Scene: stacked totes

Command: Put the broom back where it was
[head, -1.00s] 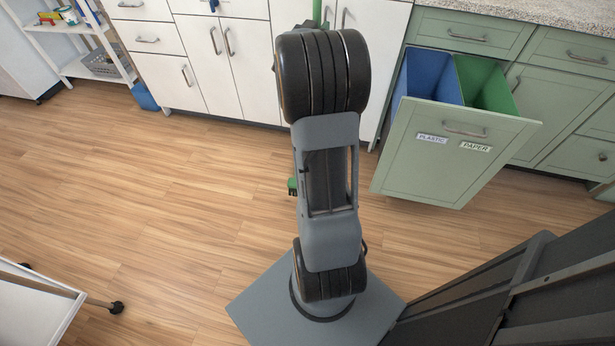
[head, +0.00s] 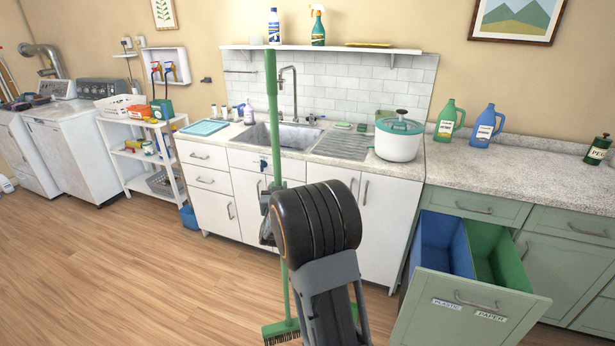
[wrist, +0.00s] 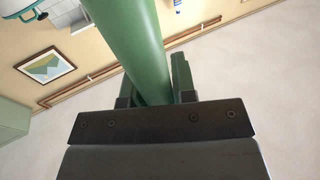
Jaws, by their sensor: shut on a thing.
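The green broom (head: 272,110) stands upright in front of the sink cabinets in the head view, its handle top rising past the sink. Its bristle head (head: 281,331) is low, near the floor, partly hidden by my arm; I cannot tell whether it touches the floor. My gripper (head: 267,215) is mostly hidden behind my arm, at the broom's handle. In the wrist view, the thick green handle (wrist: 130,45) runs between the fingers of my gripper (wrist: 153,95), which is shut on it.
An open green drawer (head: 470,310) with blue and green bins, labelled plastic and paper, juts out at right. A white shelf rack (head: 140,155) and washing machines (head: 75,140) stand at left. A blue bucket (head: 189,218) sits by the cabinets. The wooden floor (head: 120,270) at left is clear.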

